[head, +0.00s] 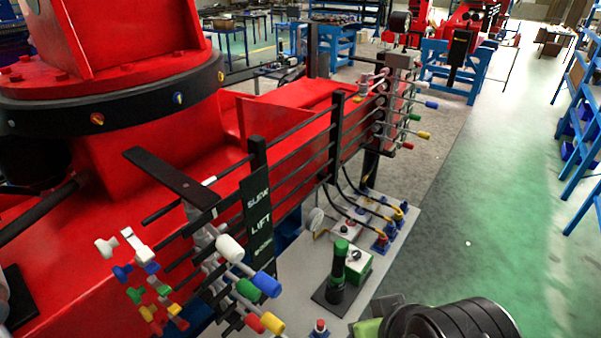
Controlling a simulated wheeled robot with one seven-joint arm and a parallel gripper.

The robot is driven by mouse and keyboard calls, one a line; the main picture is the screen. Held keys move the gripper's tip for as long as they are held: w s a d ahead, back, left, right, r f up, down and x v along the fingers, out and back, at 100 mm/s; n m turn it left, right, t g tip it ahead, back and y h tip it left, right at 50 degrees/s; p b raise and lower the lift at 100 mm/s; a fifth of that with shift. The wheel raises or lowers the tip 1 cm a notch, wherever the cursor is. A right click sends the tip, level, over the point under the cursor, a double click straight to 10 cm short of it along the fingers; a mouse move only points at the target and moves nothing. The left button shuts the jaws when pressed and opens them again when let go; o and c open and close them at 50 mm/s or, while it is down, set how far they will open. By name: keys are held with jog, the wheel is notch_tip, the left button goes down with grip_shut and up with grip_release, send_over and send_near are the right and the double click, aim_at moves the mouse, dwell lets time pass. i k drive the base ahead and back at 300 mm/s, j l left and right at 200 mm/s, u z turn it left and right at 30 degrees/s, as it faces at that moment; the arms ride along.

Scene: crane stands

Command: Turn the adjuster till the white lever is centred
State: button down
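A white lever (230,248) with a rounded grip sits at the top of the near lever bank, pointing down to the right. Its exact centring cannot be told from here. On the left end of this bank are small coloured knobs, with a white knob (106,247) and a white T-shaped piece (133,243) at the top. I cannot tell for certain which one is the adjuster. Blue (266,284), green (248,289), yellow (272,322) and red (254,323) lever grips are below the white one. My gripper's fingers do not show.
A black label plate (259,222) reading SLEW and LIFT stands behind the near levers. A far lever bank (400,105) is on the red crane frame. A green-topped post (338,262) and green box (357,262) stand on the grey plate (388,255). Green floor (495,200) at right is clear.

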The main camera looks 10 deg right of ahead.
aim_at(104, 249)
jog(key=u, duration=1.6)
